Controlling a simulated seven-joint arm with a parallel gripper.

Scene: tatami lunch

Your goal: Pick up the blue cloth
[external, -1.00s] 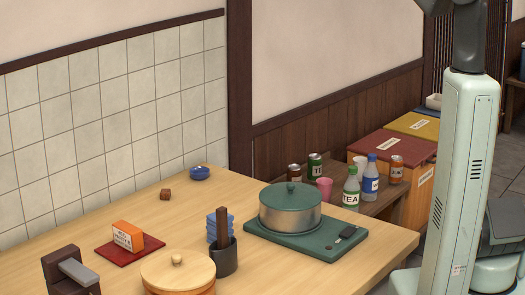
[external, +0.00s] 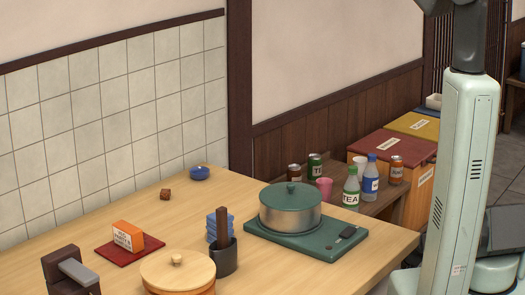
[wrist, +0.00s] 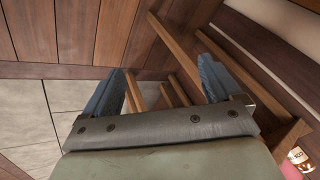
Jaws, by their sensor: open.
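The blue cloth (external: 221,228) appears as a folded blue stack on the wooden table in the external view. It stands behind a dark cup (external: 224,258) that hides part of it. The cloth is not in the wrist view. My gripper (wrist: 163,85) shows in the wrist view, with its two bluish fingers spread wide and nothing between them. It is away from the cloth, facing wooden slats and a tiled floor. The gripper is out of the external view.
A lidded pot (external: 290,208) sits on a green board (external: 285,243) right of the cloth. A round lidded container (external: 178,270) is in front. An orange box (external: 128,236) rests on a red mat (external: 112,256). Bottles (external: 351,188) stand on a low bench. The table's back is mostly clear.

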